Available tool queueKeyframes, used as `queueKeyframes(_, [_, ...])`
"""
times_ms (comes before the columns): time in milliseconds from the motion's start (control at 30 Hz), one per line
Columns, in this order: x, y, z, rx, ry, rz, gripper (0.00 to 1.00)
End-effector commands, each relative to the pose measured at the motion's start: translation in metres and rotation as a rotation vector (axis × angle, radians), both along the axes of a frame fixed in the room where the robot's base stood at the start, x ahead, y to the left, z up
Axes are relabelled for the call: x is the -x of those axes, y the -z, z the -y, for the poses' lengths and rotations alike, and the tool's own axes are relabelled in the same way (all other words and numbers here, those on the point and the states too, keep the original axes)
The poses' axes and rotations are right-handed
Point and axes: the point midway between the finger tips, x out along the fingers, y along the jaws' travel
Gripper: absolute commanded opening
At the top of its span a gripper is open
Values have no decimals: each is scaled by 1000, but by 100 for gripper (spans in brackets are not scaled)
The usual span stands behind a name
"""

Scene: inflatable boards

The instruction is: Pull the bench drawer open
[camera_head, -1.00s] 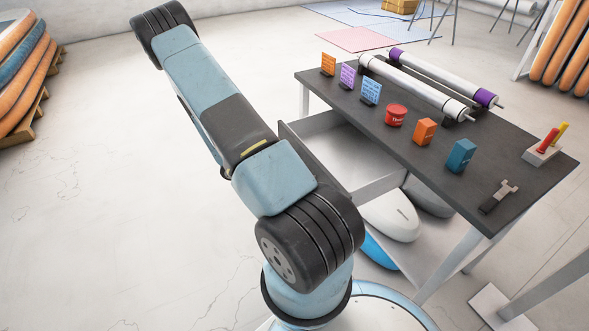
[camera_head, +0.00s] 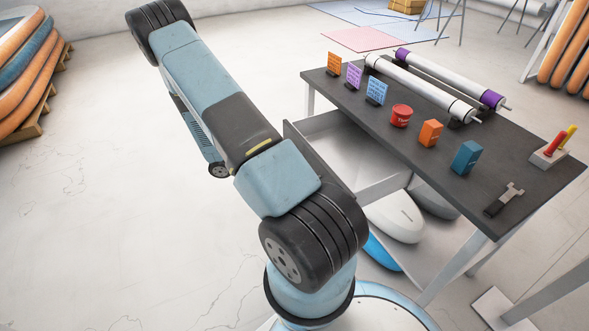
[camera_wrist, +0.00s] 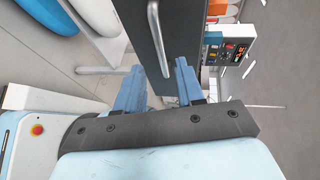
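The bench drawer (camera_head: 352,150) stands out from under the dark bench top (camera_head: 430,118), with its grey interior showing in the head view. In the wrist view its dark front (camera_wrist: 138,25) carries a pale bar handle (camera_wrist: 157,38). My gripper (camera_wrist: 159,68) is open, with its two blue fingers apart on either side of the handle's near end. I cannot tell whether either finger touches the handle. In the head view my arm hides the gripper and the handle.
White and blue boards (camera_head: 396,217) lie under the bench. Stacked boards (camera_head: 30,80) stand at the far left. The floor left of my arm is clear.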

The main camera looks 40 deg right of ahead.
Motion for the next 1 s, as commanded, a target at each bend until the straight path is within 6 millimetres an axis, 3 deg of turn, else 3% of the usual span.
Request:
queueKeyframes(400, [-44, -13, -57, -1, -2, 1, 38])
queueKeyframes(600, [-51, -15, -67, -2, 0, 1, 38])
queueKeyframes(1000, [-51, -15, -68, -1, 0, 0, 38])
